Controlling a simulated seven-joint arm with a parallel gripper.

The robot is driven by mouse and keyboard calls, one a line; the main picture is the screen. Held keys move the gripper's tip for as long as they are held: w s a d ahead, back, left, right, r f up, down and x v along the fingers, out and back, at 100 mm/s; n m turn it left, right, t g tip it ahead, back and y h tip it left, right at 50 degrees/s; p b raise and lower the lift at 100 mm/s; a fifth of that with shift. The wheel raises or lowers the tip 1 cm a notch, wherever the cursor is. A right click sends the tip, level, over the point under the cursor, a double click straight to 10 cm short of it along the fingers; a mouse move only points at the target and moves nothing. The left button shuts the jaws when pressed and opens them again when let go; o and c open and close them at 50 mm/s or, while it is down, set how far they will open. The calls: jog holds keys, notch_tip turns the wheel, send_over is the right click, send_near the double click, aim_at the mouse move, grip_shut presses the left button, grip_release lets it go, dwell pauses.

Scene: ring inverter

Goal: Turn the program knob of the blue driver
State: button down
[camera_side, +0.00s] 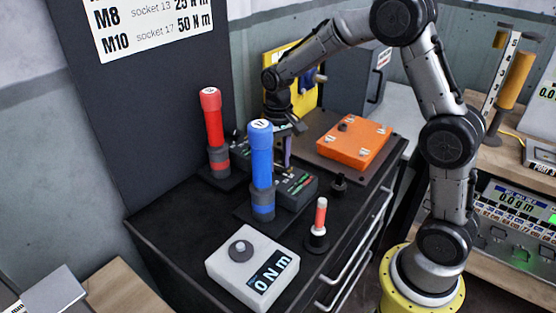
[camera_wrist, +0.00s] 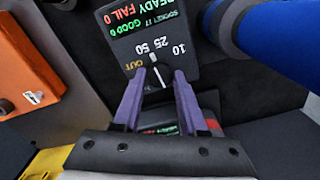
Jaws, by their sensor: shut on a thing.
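The blue driver (camera_side: 262,165) stands upright in its holder on the dark bench in the side view; its blue body also shows at the upper right of the wrist view (camera_wrist: 275,35). Beside it is its dark control box (camera_side: 297,187), with the marks 10, 25, 50 and OUT on its panel (camera_wrist: 125,22) in the wrist view. My gripper (camera_wrist: 160,77) points at this panel, its purple fingers shut on the program knob (camera_wrist: 158,78), whose pale pointer line shows between the fingertips. In the side view my gripper is behind the blue driver, with the knob hidden.
A red driver (camera_side: 213,130) stands at the left behind the blue one. An orange box (camera_side: 353,143) lies to the right on a dark plate. A grey box reading 0 N m (camera_side: 252,265) and a small red-handled tool (camera_side: 320,215) stand in front.

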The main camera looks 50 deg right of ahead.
aim_at(278, 165)
jog(key=shift+n, duration=1.2)
jog(key=shift+c, duration=2.3)
grip_release()
notch_tip(278, 165, up, 14)
